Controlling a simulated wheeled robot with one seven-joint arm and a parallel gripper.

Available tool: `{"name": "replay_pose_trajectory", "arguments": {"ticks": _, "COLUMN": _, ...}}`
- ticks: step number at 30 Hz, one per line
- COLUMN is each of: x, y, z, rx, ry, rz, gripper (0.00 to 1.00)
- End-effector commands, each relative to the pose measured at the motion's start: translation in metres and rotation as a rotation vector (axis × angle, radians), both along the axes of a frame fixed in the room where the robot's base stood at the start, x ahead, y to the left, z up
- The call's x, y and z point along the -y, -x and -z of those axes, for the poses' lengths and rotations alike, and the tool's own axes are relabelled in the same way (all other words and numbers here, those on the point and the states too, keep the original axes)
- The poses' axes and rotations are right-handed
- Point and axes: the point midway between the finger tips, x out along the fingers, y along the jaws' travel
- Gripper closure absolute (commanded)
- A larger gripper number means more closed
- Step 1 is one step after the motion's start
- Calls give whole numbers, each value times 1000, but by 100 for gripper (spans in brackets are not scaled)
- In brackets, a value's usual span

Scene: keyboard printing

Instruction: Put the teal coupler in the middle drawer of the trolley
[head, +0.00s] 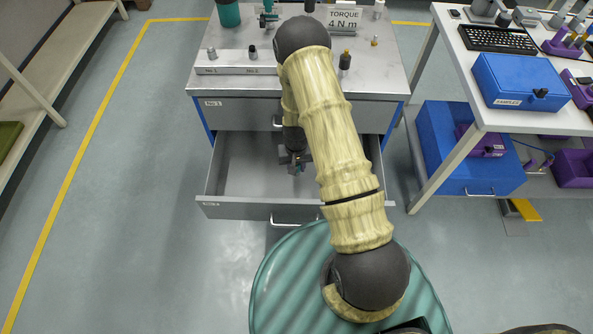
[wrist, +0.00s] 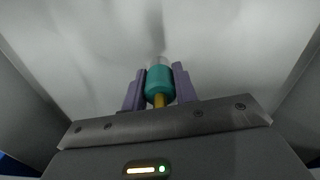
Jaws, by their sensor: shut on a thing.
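The teal coupler (wrist: 158,85), with a brass-coloured stem and a pale far end, sits between the purple fingers of my gripper (wrist: 159,92). The gripper is shut on it. In the head view my gripper (head: 296,168) points down over the open drawer (head: 236,176) of the trolley (head: 206,82); the coupler is barely visible there. The drawer is grey, pulled well out below a closed top drawer, and its floor looks bare where visible. The wrist view shows its pale floor and side walls around the coupler. I cannot tell whether the coupler touches the floor.
My arm hides part of the drawer's right side. The trolley top holds a labelled rack (head: 235,66), a torque sign (head: 344,19), a teal cup (head: 228,13) and small parts. A workbench with a blue case (head: 520,82) stands right; a blue box (head: 460,160) is below.

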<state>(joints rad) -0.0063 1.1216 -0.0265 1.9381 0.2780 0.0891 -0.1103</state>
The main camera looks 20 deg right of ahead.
Motion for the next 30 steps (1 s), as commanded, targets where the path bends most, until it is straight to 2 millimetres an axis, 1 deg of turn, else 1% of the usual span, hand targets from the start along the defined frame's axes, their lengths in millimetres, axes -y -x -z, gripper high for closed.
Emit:
{"name": "replay_pose_trajectory", "arguments": {"ticks": 7, "x": 1, "y": 0, "z": 2, "rx": -1, "ry": 0, "rz": 1, "gripper": 100}}
{"name": "replay_pose_trajectory", "arguments": {"ticks": 14, "x": 1, "y": 1, "z": 29, "rx": -2, "ry": 0, "rz": 2, "gripper": 100}}
{"name": "replay_pose_trajectory", "arguments": {"ticks": 16, "x": 1, "y": 0, "z": 34, "rx": 0, "ry": 0, "rz": 1, "gripper": 100}}
{"name": "replay_pose_trajectory", "arguments": {"ticks": 24, "x": 1, "y": 0, "z": 35, "rx": 0, "ry": 0, "rz": 1, "gripper": 100}}
{"name": "replay_pose_trajectory", "arguments": {"ticks": 28, "x": 1, "y": 0, "z": 39, "rx": 0, "ry": 0, "rz": 1, "gripper": 100}}
{"name": "replay_pose_trajectory", "arguments": {"ticks": 29, "x": 1, "y": 0, "z": 38, "rx": 0, "ry": 0, "rz": 1, "gripper": 66}}
{"name": "replay_pose_trajectory", "arguments": {"ticks": 30, "x": 1, "y": 0, "z": 38, "rx": 0, "ry": 0, "rz": 0, "gripper": 58}}
